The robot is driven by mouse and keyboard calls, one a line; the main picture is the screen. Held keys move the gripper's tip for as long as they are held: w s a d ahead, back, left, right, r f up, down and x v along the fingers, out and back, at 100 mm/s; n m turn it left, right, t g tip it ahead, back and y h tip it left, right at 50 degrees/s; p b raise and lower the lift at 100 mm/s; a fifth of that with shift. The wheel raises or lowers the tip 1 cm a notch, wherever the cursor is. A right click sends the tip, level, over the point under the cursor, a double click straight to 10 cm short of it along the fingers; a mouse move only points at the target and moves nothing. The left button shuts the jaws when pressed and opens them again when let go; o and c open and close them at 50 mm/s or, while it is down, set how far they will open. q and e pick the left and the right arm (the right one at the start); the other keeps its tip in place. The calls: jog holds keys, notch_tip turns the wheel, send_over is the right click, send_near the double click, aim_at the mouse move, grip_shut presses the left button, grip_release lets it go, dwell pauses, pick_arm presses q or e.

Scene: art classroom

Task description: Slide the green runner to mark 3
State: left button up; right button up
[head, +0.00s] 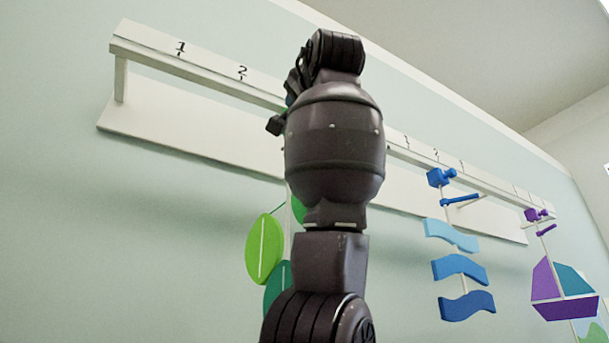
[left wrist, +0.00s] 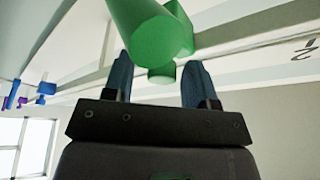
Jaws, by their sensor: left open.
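The green runner (left wrist: 150,28) shows close up in the left wrist view, on the pale rail (left wrist: 240,45). My left gripper (left wrist: 157,80) is open, and a small green part of the runner appears between its two blue fingers; I cannot tell whether they touch it. In the head view my arm hides most of the gripper, the runner and the stretch of rail right of mark 2 (head: 242,72). Mark 1 (head: 181,48) is at the rail's left end. Green leaves (head: 264,248) hang beside my arm. Mark 3 of this section is hidden. My right gripper is not in view.
Right along the white rail (head: 200,75) is a blue runner (head: 440,177) with hanging waves (head: 460,268). Farther right is a purple runner (head: 536,214) with a hanging boat (head: 562,290). The rail left of my arm is clear.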

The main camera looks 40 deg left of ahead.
pick_arm(q)
jog(key=b+v, duration=0.2)
jog(key=v, duration=0.8)
jog(key=shift+s+d+b, duration=0.25)
jog(key=shift+d+b, duration=0.05)
jog(key=shift+b, duration=0.05)
dwell(0.3)
